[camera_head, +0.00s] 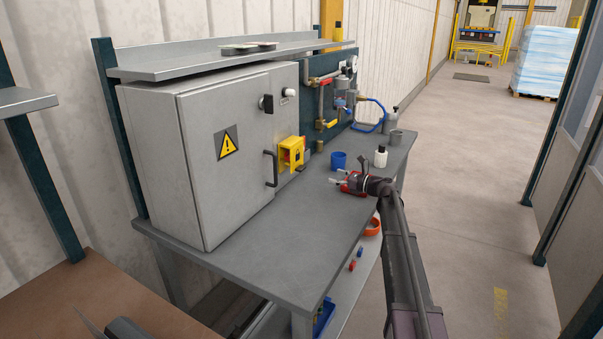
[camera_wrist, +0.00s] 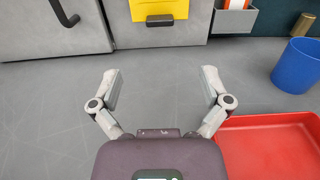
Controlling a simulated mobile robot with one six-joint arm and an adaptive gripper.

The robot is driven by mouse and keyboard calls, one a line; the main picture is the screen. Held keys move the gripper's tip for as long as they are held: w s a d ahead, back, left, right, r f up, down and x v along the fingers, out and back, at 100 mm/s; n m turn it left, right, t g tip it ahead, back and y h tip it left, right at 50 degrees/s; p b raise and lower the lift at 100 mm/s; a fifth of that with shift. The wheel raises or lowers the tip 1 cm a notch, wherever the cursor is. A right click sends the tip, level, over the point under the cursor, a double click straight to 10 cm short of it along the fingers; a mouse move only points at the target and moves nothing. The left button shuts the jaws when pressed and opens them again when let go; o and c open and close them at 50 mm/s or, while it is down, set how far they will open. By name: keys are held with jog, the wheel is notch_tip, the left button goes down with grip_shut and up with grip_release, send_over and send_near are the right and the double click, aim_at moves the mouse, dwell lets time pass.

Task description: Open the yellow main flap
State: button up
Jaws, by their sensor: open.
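The yellow main flap (camera_head: 290,146) is on a small yellow housing at the right side of the grey cabinet, just above the bench top. In the wrist view the yellow flap (camera_wrist: 158,7) is at the top centre, with a dark handle (camera_wrist: 160,20) at its lower edge; its upper part is cut off by the frame. It hangs down over the front there. My gripper (camera_wrist: 160,80) is open and empty, its two fingers spread over the bench and pointing toward the flap, apart from it. In the head view my gripper (camera_head: 340,177) is low over the bench, right of the flap.
A red tray (camera_wrist: 270,150) lies close right of my gripper. A blue cup (camera_head: 338,160) and a white bottle (camera_head: 380,157) stand behind it. The cabinet's black door handle (camera_head: 270,168) sticks out left of the flap. Bare bench (camera_head: 290,240) lies in front.

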aim_at(297, 166)
jog(key=shift+a, duration=0.1)
jog(key=x, duration=1.3)
jog(key=shift+w+a, duration=0.25)
jog(key=shift+a, duration=0.05)
jog(key=shift+r, duration=0.1)
jog(key=c, duration=1.3)
